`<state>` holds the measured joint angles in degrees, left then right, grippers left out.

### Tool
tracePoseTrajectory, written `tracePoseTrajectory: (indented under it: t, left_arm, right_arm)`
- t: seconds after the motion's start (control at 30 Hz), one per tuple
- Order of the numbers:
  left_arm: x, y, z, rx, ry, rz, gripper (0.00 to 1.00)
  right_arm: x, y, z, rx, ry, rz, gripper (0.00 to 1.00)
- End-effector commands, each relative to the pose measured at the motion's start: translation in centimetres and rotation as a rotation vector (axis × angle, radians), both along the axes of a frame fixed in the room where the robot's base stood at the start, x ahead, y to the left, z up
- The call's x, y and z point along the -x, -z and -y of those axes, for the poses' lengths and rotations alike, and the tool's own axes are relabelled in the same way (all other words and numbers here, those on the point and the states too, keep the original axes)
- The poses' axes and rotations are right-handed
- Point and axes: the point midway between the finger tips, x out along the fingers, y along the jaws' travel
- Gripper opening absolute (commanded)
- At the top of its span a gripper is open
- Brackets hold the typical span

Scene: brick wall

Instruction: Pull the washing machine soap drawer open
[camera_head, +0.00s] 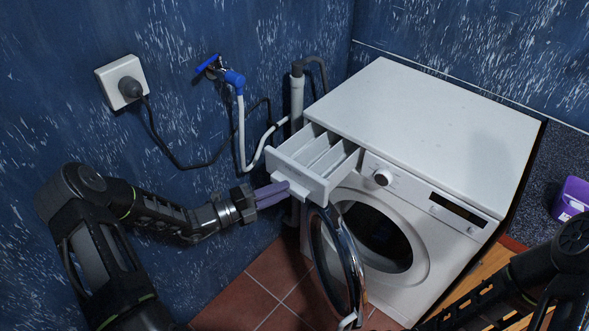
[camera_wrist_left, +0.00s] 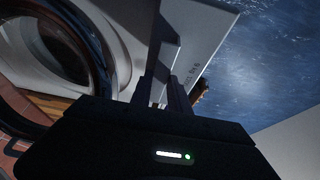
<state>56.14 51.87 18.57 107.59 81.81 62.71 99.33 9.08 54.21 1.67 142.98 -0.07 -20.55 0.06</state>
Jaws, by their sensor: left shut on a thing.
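The white washing machine (camera_head: 430,130) stands in the corner. Its soap drawer (camera_head: 312,165) sticks well out of the front at the upper left, with its compartments showing from above. My left gripper (camera_head: 283,188) is shut on the drawer's handle at its front. In the left wrist view the two fingers (camera_wrist_left: 163,88) are against the handle (camera_wrist_left: 165,45), and the drawer front (camera_wrist_left: 205,30) lies just beyond. My right arm shows at the lower right of the head view, but its gripper is outside the picture.
The round machine door (camera_head: 335,262) hangs open below the drawer, close to my left gripper. A hose with a blue tap (camera_head: 233,80) and a plugged socket (camera_head: 121,82) are on the blue wall. A purple container (camera_head: 571,198) stands at the right.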

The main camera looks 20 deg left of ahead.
Motion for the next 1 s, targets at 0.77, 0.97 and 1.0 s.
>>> tracePoseTrajectory:
  t: [0.77,0.97,1.0]
  left_arm:
    - [2.4,0.5,-0.7,-0.002,0.004,-0.009,0.39]
    - [2.3,0.3,-0.8,-0.002,0.002,-0.005,0.40]
    - [2.3,0.3,-0.8,-0.002,0.002,-0.005,0.40]
  right_arm:
    - [0.0,-0.9,0.0,0.000,0.000,-0.001,0.36]
    - [0.0,-0.9,0.0,0.000,0.000,-0.001,0.36]
    - [0.0,-0.9,0.0,0.000,0.000,-0.001,0.36]
